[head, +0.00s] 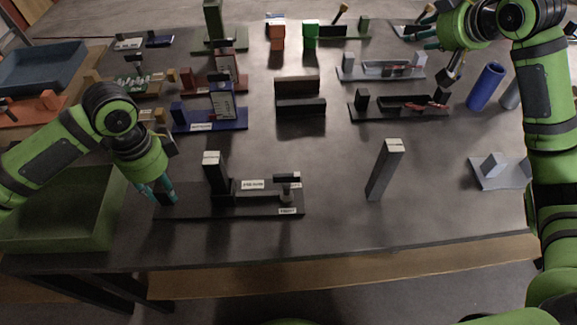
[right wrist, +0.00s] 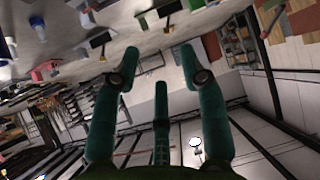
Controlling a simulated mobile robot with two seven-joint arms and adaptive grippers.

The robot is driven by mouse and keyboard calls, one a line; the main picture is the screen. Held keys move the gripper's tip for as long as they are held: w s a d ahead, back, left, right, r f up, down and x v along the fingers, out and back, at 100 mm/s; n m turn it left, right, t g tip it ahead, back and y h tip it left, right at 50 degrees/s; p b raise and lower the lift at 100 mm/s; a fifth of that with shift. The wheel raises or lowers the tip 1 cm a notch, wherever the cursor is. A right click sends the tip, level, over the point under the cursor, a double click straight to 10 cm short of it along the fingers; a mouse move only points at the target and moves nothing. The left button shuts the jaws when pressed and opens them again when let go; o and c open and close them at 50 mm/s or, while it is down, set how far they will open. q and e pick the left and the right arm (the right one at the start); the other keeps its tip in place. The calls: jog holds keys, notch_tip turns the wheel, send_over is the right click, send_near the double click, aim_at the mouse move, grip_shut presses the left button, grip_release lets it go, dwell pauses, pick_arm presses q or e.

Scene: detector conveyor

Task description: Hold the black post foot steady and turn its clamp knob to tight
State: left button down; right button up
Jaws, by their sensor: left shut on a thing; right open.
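The black post foot (head: 235,208) lies near the table's front left, a long black base with an upright post (head: 214,172) and white labels. A small T-shaped clamp knob (head: 287,180) stands near its right end. My left gripper (head: 165,194) is shut on the left end of the foot, its teal fingers pointing down. The exact finger contact is too small to see. My right gripper (head: 440,46) is at the back right, far from the knob and above the table. In the right wrist view its teal fingers (right wrist: 158,66) are spread apart with nothing between them.
A tall black block (head: 384,170) stands right of the foot. A green tray (head: 65,212) is at the left edge. A grey fixture (head: 500,171) and a blue cylinder (head: 486,86) are at the right. Several fixtures fill the back. The table right of the knob is clear up to the block.

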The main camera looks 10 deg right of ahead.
jog(key=s+a+f+n+g+y, duration=0.1)
jog(key=s+a+n+g+y, duration=0.15)
jog(key=a, duration=0.45)
jog(key=s+a+f+n+g+y, duration=0.1)
jog(key=s+a+n, duration=0.25)
jog(key=a, duration=0.45)
jog(key=n+g, duration=0.7)
jog(key=n, duration=0.1)
send_near(287, 185)
jog(key=shift+t, duration=0.25)
jog(key=x, duration=0.4)
jog(key=w+x, duration=0.1)
jog(key=x, duration=0.2)
jog(key=shift+w+a+r, duration=0.1)
jog(key=shift+a+r, duration=0.1)
jog(key=shift+a, duration=0.2)
grip_shut()
